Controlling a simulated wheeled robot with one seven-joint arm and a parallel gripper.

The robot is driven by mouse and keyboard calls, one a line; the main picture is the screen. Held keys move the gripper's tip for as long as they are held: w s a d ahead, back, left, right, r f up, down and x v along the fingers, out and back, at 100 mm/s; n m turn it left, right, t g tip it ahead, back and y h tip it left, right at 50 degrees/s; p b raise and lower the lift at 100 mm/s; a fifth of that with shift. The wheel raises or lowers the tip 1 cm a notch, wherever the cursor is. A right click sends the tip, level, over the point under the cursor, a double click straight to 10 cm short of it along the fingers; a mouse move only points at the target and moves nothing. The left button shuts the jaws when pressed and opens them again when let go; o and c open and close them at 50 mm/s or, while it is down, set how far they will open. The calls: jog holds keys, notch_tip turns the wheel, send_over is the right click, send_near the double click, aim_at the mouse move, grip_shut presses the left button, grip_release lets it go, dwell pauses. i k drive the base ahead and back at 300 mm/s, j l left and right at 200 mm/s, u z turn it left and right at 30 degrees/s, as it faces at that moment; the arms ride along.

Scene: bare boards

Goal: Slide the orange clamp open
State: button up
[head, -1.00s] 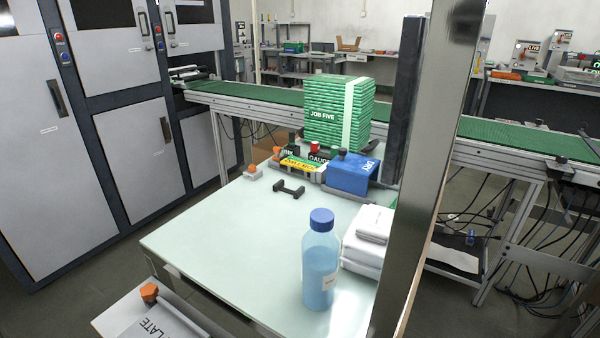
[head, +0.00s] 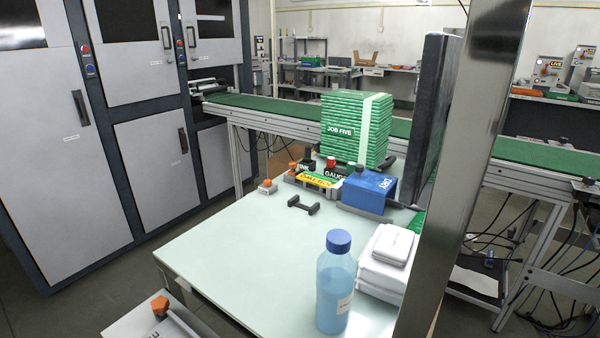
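Several orange parts show in the head view, and I cannot tell for sure which is the clamp. One orange knob (head: 267,182) sits on a small pale block at the back left of the pale green table (head: 225,245). Another orange piece (head: 293,168) is at the left end of a yellow-labelled unit (head: 319,180) just behind it. A third orange knob (head: 160,305) tops a plate fixture (head: 150,325) at the bottom left, partly cut off by the frame. Whether any is slid open is too small to tell. My gripper is not in view.
A blue-capped bottle (head: 335,285) and white folded packs (head: 388,255) stand at the table's front right. A black handle (head: 303,205), a blue box (head: 368,190) and a green stack (head: 355,128) are farther back. A tall metal upright (head: 475,170) blocks the right. The table's left front is clear.

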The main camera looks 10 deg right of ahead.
aim_at(292, 164)
jog(key=i+j, duration=0.15)
jog(key=j, duration=0.35)
jog(key=i+j+z, duration=0.1)
jog(key=j, duration=0.4)
jog(key=i+j, duration=0.25)
jog(key=j, duration=0.3)
jog(key=i+j+z, duration=0.1)
jog(key=j, duration=0.4)
jog(key=i+j, duration=0.15)
jog(key=j, duration=0.35)
jog(key=i+j, duration=0.15)
jog(key=j, duration=0.4)
jog(key=i+j+z, duration=0.1)
jog(key=j, duration=0.45)
jog(key=i+j, duration=0.15)
jog(key=j, duration=0.35)
jog(key=l, duration=0.7)
jog(key=i+l, duration=0.15)
jog(key=l, duration=0.5)
jog(key=k+z, duration=0.05)
